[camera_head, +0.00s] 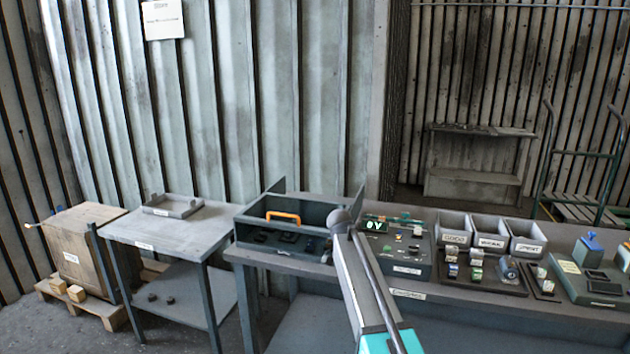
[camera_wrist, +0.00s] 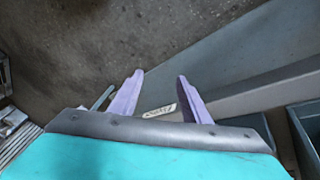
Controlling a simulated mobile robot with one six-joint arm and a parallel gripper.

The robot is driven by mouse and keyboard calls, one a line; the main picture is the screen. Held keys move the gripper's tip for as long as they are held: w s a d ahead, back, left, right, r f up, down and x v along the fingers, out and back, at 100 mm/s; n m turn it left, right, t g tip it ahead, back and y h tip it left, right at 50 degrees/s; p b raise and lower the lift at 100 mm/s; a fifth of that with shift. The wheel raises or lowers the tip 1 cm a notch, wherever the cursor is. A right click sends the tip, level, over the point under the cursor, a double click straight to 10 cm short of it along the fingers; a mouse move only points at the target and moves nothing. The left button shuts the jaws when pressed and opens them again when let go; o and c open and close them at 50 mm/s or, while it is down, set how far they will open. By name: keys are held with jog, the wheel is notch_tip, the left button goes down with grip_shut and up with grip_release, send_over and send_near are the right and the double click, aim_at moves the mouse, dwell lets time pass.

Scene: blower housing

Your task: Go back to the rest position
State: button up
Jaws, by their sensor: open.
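My gripper (camera_wrist: 159,84) shows in the wrist view with its two pale purple fingers apart and nothing held between them. Below the fingers are grey concrete floor and the front edge of a grey bench, with a small white label (camera_wrist: 160,111) on it. In the head view my arm rises from the bottom middle in front of the long bench (camera_head: 420,297). The gripper's fingers cannot be made out there.
A dark open-topped housing with an orange handle (camera_head: 283,216) stands on the bench's left end. A side table (camera_head: 170,232) and wooden crate (camera_head: 80,250) stand left.

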jog(key=s+d+f+n+g, duration=0.1)
jog(key=s+f, duration=0.6)
jog(key=f, duration=0.3)
jog(key=s+d+f+n+g+y, duration=0.1)
jog(key=s+d+f+g, duration=0.1)
jog(key=s+f, duration=0.75)
jog(key=s+d+f+g, duration=0.1)
jog(key=s+f, duration=0.5)
jog(key=f, duration=0.5)
jog(key=s+a+f+n+y, duration=0.1)
jog(key=s+f+n, duration=0.4)
jog(key=s, duration=0.8)
jog(key=s+a+f+n+y, duration=0.2)
jog(key=s+f+n, duration=0.4)
jog(key=s, duration=0.8)
jog(key=shift+s+a+f+g, duration=0.2)
jog(key=shift+f+g, duration=0.2)
jog(key=shift+f, duration=1.1)
